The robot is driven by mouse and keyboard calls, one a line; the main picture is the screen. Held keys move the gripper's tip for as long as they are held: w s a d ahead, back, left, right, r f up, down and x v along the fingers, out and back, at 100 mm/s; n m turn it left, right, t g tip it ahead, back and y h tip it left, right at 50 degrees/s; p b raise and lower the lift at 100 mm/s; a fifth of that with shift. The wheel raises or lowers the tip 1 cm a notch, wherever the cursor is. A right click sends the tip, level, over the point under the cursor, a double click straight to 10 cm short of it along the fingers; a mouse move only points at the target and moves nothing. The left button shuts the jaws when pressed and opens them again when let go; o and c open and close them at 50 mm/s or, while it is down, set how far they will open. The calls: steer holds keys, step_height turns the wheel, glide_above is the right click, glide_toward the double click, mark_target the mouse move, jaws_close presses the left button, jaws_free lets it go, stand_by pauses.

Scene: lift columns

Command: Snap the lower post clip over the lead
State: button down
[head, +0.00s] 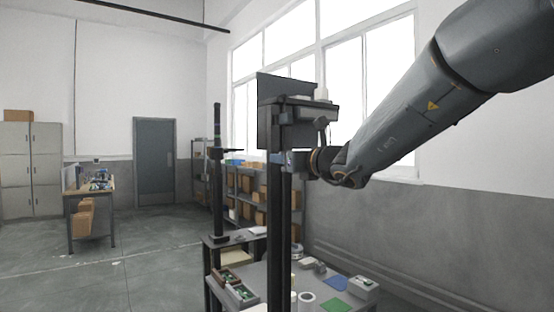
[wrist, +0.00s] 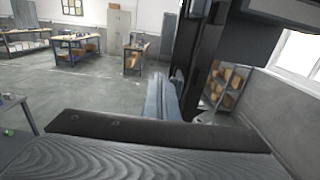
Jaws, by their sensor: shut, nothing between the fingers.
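A dark upright post (head: 280,222) stands at the work table in the head view, with a screen and shelf (head: 300,108) at its top. My gripper (head: 284,158) is at the post just below the shelf, reaching in from the right. In the wrist view its blue-grey fingers (wrist: 165,100) are shut with nothing held, close to the dark post (wrist: 201,45). I cannot tell whether they touch it. A thin dark lead (head: 325,130) seems to hang below the shelf near my wrist. I cannot make out the lower post clip in either view.
The work table (head: 270,272) below carries a roll, a green sheet, a blue sheet and small boxes. A second dark post (head: 216,180) stands to the left. Shelving (head: 246,190) with cartons is behind. The floor at left is open.

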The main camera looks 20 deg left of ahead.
steer(key=shift+w+d, duration=0.95)
steer(key=shift+w, duration=0.15)
steer(key=shift+b+v, duration=0.55)
steer(key=shift+v, duration=1.7)
steer(key=shift+w, duration=0.1)
steer(key=shift+w+d, duration=1.05)
steer(key=shift+w, duration=0.05)
